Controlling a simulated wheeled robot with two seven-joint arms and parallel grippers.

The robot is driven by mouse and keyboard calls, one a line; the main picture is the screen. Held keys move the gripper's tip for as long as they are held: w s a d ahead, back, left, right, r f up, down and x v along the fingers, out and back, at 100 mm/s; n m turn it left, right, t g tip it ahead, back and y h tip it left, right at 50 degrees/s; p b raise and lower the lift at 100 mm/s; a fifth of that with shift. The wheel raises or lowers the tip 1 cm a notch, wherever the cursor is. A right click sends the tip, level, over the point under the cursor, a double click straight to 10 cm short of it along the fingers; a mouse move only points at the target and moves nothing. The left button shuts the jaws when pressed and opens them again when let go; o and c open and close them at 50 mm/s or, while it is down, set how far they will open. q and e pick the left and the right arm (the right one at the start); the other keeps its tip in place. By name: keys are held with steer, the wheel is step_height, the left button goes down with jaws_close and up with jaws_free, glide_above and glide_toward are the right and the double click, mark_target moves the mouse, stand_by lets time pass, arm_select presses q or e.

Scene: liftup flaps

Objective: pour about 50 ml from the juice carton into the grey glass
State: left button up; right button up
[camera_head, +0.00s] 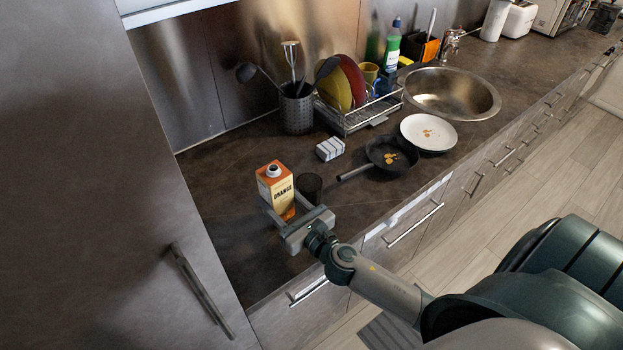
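The juice carton (276,189), orange and white with a dark cap and "ORANGE" on its front, stands upright on the dark counter. The dark grey glass (309,187) stands just to its right, its lower part partly hidden by my gripper. My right gripper (297,213) is low at the near side of the carton and glass, its fingers spread apart. One finger is by the carton's lower left and the other is in front of the glass. I cannot tell whether it touches either. My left gripper is not in view.
A striped box (330,149), a black pan (390,155) and a white plate (429,132) lie to the right. A utensil holder (297,108) and dish rack (359,117) stand behind. A tall cabinet (100,180) bounds the left. Counter behind the carton is clear.

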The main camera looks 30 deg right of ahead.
steer(key=shift+s+a+f, duration=0.1)
steer(key=shift+s+f, duration=0.1)
steer(key=shift+s, duration=0.1)
steer(key=shift+f, duration=0.1)
